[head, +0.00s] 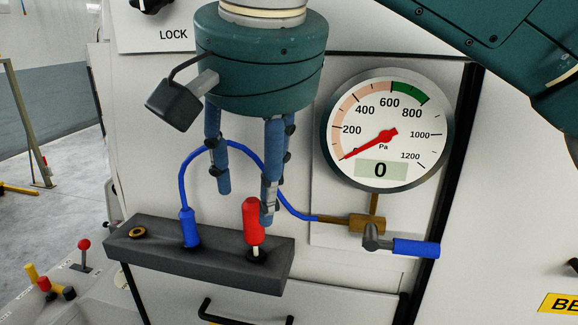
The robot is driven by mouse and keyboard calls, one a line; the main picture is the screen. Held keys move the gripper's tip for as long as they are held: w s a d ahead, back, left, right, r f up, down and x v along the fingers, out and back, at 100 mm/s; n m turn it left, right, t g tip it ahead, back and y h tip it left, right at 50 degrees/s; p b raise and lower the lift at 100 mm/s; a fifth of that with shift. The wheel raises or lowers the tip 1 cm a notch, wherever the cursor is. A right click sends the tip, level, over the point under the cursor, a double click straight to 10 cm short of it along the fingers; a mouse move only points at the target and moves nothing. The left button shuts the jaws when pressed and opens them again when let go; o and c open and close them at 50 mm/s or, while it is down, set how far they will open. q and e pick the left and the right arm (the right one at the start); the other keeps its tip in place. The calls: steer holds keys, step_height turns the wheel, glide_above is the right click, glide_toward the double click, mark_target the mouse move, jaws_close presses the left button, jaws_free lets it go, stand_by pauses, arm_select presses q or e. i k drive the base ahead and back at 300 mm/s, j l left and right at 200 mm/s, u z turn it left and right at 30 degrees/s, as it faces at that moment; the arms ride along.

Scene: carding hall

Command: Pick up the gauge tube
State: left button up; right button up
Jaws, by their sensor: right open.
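The gauge tube (184,180) is a thin blue hose. It rises from a blue end piece (189,228) standing on a dark grey block, arches over, and runs down right to a brass fitting (362,223) below the round gauge (386,130). My right gripper (246,198) hangs from above with its blue fingers spread and pointing down, and looks empty. In the picture its fingers overlap the arch of the tube; I cannot tell whether they touch it. One fingertip is close to a red plug (252,222) on the block. My left gripper is not in view.
The dark grey block (275,263) also has a brass-ringed hole (137,232) at its left. A blue-handled valve (416,248) sticks out below the gauge, whose needle is at 0. A black handle (240,315) is below. Red and yellow levers stand at lower left.

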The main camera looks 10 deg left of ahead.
mark_target(191, 240)
steer(key=k+j, duration=0.3)
steer(key=k, duration=0.15)
steer(key=k+j, duration=0.3)
steer(key=k, duration=0.15)
steer(key=k+j, duration=0.35)
steer(key=k, duration=0.1)
